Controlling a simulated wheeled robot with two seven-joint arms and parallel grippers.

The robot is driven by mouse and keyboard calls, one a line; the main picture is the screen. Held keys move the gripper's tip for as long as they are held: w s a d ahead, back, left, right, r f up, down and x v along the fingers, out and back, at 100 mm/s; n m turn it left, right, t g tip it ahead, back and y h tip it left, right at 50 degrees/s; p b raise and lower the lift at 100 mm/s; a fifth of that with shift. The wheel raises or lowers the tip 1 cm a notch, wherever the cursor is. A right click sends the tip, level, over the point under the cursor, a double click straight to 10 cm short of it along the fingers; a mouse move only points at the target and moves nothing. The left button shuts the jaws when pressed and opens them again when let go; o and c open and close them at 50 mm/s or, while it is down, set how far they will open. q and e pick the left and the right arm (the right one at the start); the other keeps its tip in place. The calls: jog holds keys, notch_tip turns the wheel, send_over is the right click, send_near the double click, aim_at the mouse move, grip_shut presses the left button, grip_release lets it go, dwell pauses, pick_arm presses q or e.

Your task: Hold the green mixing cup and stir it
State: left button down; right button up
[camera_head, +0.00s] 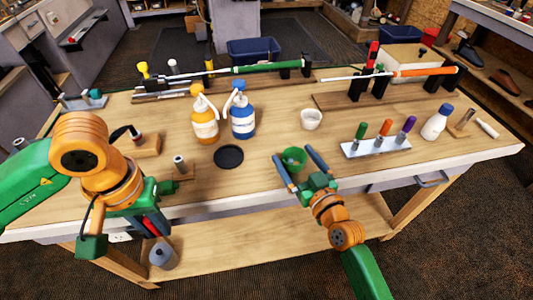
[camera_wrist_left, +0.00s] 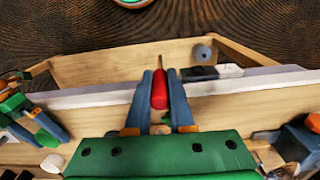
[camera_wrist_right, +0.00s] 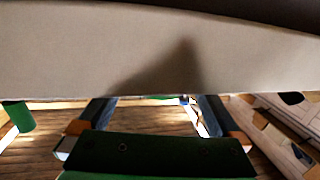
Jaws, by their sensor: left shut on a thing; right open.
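The green mixing cup (camera_head: 294,159) stands on the bench near its front edge. My right gripper (camera_head: 294,153) is open, with one finger on each side of the cup; I cannot tell whether they touch it. The cup is not clearly seen in the right wrist view, where the open fingers frame mostly a pale surface. My left gripper (camera_head: 154,227) is shut on a red-handled tool (camera_wrist_left: 159,89) with a thin tip, just off the bench's front edge. The red handle also shows in the head view, partly covered by the fingers.
Orange (camera_head: 205,118) and blue (camera_head: 242,117) pump bottles stand behind a black disc (camera_head: 229,157). A white cup (camera_head: 311,119) is behind the green cup. A rack (camera_head: 376,147) with several coloured handles and a white bottle (camera_head: 437,122) are right.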

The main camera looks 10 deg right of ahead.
jog(key=shift+w+a, duration=0.1)
jog(key=shift+w, duration=0.3)
jog(key=c, duration=1.3)
jog(key=shift+o, duration=0.2)
